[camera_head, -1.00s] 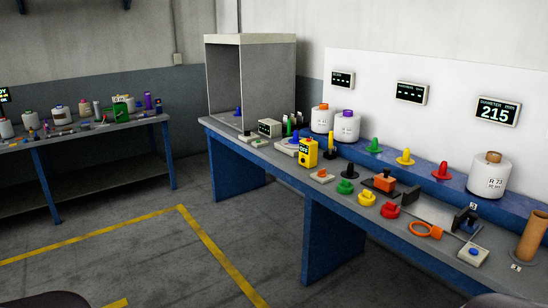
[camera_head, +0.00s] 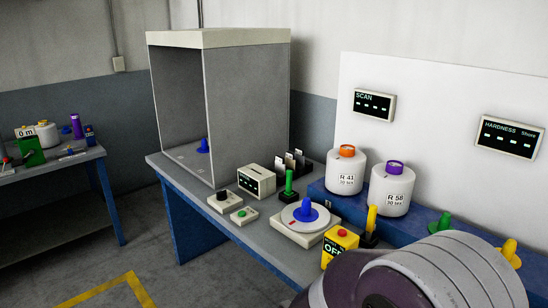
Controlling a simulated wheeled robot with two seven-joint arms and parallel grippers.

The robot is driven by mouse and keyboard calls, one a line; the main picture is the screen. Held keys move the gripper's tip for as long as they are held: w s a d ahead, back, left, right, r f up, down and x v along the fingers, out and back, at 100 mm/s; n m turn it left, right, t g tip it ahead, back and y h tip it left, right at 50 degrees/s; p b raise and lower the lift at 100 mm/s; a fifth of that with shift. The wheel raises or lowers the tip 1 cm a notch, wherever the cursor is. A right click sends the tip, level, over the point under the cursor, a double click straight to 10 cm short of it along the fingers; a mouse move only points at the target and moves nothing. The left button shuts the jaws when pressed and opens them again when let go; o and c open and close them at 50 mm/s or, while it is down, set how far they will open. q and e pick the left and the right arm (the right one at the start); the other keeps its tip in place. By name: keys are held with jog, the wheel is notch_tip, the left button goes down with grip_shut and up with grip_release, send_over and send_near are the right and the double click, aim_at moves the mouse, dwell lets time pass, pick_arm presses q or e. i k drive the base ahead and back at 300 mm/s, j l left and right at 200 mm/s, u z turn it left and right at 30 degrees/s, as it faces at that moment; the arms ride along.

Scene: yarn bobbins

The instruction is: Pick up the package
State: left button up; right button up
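No box-like package is plain in view; the wound white yarn packages are the likeliest match. One with an orange top, labelled R 41 (camera_head: 346,170), stands upright on the blue raised shelf. Another with a purple top, labelled R 58 (camera_head: 391,190), stands upright just to its right. A large grey rounded link of my own arm fills the lower right and hides part of the bench. Neither of my grippers shows, so I cannot tell what they hold.
A grey open-fronted booth (camera_head: 247,110) stands on the bench's left, with a blue peg (camera_head: 203,146) inside. A white device with a blue spindle (camera_head: 306,214), a yellow box (camera_head: 341,240) and a green peg (camera_head: 289,183) stand in front of the packages. Floor at left is open.

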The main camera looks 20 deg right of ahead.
aim_at(345, 167)
jog(key=i+j+z, duration=0.1)
jog(key=i, duration=0.35)
jog(key=i+j+z, duration=0.1)
jog(key=i, duration=0.35)
jog(key=i+j+z, duration=0.1)
jog(key=i, duration=0.35)
jog(key=j, duration=0.1)
